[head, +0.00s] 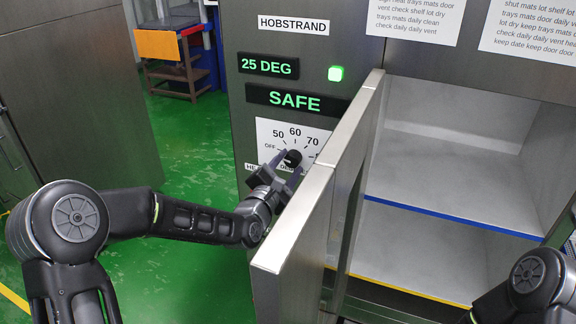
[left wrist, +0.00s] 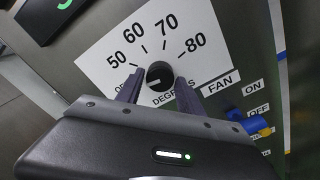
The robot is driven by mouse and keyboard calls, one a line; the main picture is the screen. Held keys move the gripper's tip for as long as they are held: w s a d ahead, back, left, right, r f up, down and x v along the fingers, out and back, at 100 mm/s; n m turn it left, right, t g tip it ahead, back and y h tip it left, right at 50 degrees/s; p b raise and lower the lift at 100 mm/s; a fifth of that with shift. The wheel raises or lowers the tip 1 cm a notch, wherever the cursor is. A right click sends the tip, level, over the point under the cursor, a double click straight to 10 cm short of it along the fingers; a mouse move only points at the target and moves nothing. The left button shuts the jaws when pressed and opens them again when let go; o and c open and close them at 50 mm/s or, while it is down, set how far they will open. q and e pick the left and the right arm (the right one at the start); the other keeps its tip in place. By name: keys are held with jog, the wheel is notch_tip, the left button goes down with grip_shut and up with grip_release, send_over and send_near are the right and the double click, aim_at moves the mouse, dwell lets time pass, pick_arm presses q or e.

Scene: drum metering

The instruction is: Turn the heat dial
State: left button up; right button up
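The heat dial is a round black knob (head: 292,158) on a white scale plate on the grey cabinet front. It also shows in the left wrist view (left wrist: 160,74), with marks OFF, 50, 60, 70 and 80 around it. A small pale mark on the knob seems to face the OFF side. My left gripper (head: 284,162) is at the dial, one finger on each side of the knob. In the left wrist view the fingers (left wrist: 159,82) look slightly apart from the knob; contact is not clear. My right gripper is out of view; only part of that arm shows.
An open metal door (head: 318,190) stands close right of my left gripper, beside a shelved compartment (head: 450,150). A blue FAN switch (left wrist: 240,120) sits right of the dial.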

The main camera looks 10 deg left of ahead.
pick_arm(q)
grip_shut()
dwell(0.3)
